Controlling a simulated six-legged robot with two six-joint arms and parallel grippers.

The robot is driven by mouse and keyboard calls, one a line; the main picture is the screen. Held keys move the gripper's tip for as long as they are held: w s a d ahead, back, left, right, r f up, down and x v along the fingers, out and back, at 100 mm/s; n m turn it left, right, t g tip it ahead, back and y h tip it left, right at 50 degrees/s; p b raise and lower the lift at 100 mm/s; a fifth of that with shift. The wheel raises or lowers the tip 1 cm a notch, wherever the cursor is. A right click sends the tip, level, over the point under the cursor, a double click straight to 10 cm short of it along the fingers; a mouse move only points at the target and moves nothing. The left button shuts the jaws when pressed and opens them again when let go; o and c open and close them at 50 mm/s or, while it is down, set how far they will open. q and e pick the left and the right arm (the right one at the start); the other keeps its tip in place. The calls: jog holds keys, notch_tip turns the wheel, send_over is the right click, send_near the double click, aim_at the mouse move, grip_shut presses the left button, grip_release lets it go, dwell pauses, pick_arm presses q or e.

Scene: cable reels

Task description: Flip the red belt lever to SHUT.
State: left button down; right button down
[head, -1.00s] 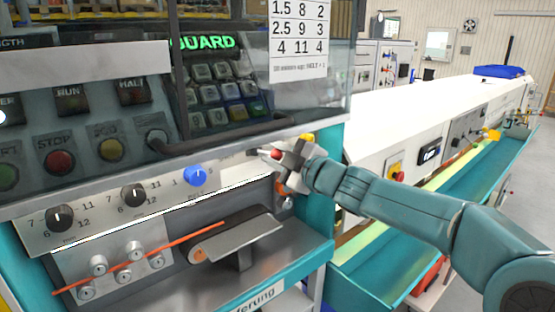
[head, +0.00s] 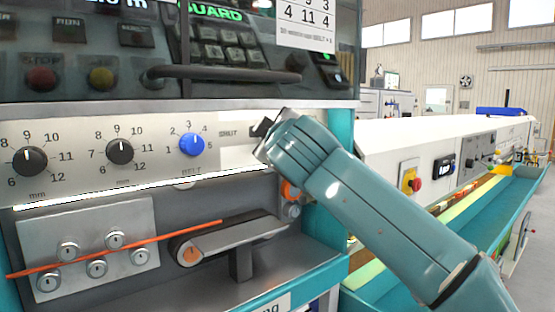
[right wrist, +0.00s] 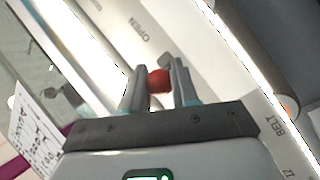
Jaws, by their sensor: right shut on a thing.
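The red belt lever's round knob (right wrist: 159,81) shows in the right wrist view, between the two fingers of my right gripper (right wrist: 157,76), which is shut on it. An OPEN label (right wrist: 153,36) is on the panel beyond the fingertips. In the head view my right gripper (head: 264,134) is at the right end of the pale control panel, just right of the SHUT label (head: 228,133). There the gripper and wrist hide the lever, so I cannot tell its exact position. My left gripper is not in view.
Black dials (head: 120,151) and a blue BELT dial (head: 191,145) sit left of the lever. A dark handle bar (head: 215,72) runs above the panel. Below are a small belt roller (head: 190,250) and an orange cable (head: 150,239). A long teal-and-white machine (head: 430,140) stands right.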

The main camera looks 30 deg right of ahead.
jog(key=shift+w+a+f+m+g+h, duration=0.2)
jog(key=shift+a+m+g+h, duration=0.2)
jog(key=shift+a+m+h, duration=0.45)
jog(key=shift+m+g+h+p, duration=0.3)
jog(key=shift+m+g+h, duration=0.65)
jog(key=shift+h, duration=0.5)
jog(key=shift+a, duration=0.1)
jog(key=c, duration=0.9)
grip_release()
jog(key=shift+r, duration=0.1)
jog(key=b+v, duration=0.1)
jog(key=v, duration=1.5)
jog(key=shift+a+b, duration=0.25)
jog(key=shift+b, duration=0.1)
